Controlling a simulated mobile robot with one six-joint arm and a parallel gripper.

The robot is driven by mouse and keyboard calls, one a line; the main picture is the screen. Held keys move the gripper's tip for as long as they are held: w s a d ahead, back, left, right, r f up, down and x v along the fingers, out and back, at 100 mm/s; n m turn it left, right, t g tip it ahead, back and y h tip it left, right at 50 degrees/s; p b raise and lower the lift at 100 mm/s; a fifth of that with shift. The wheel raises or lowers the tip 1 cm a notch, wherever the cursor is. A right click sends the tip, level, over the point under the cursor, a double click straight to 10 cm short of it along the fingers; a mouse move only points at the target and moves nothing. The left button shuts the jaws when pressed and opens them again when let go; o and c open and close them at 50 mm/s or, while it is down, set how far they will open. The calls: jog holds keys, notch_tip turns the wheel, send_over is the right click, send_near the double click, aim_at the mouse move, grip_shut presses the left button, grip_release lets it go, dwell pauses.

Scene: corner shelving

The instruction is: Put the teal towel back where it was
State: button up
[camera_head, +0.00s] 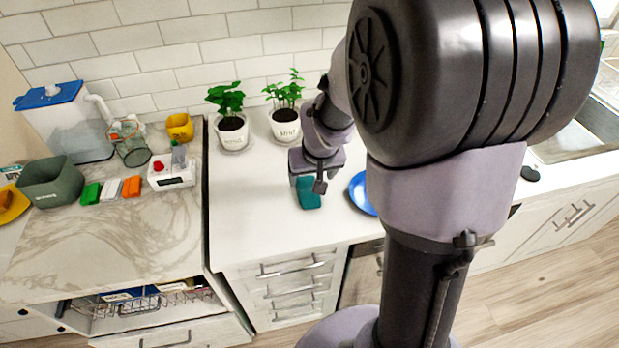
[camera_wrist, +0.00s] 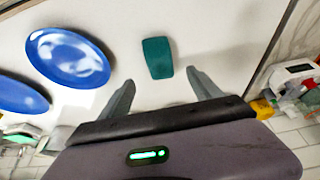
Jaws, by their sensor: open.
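The teal towel (camera_head: 308,196) lies on the white countertop, partly hidden behind my gripper (camera_head: 312,186) in the head view. In the wrist view, the teal towel (camera_wrist: 158,58) is a small rounded rectangle lying flat. My gripper (camera_wrist: 160,82) is open, with its fingers pointing towards the towel. The towel sits just past the fingertips, roughly in line with the gap between them. Nothing is held. The height of the fingers above the counter is hard to tell.
A blue plate (camera_head: 359,193) is right of the towel; the wrist view shows two blue plates (camera_wrist: 68,57). Two potted plants (camera_head: 232,130) stand behind on the white counter (camera_head: 245,215). A marble counter (camera_head: 120,235) at left holds several items above an open drawer (camera_head: 150,315).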

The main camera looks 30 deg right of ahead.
jog(key=s+a+r+t, duration=0.1)
jog(key=s+a+r, duration=0.55)
jog(key=r, duration=0.35)
jog(key=s+a+r+m+y, duration=0.1)
jog(key=s+a+r+y, duration=0.2)
jog(key=s+a, duration=0.7)
notch_tip(320, 180, up, 2)
jog(key=shift+s+a+t, duration=0.15)
jog(key=shift+s+t, duration=0.15)
jog(key=shift+s, duration=0.9)
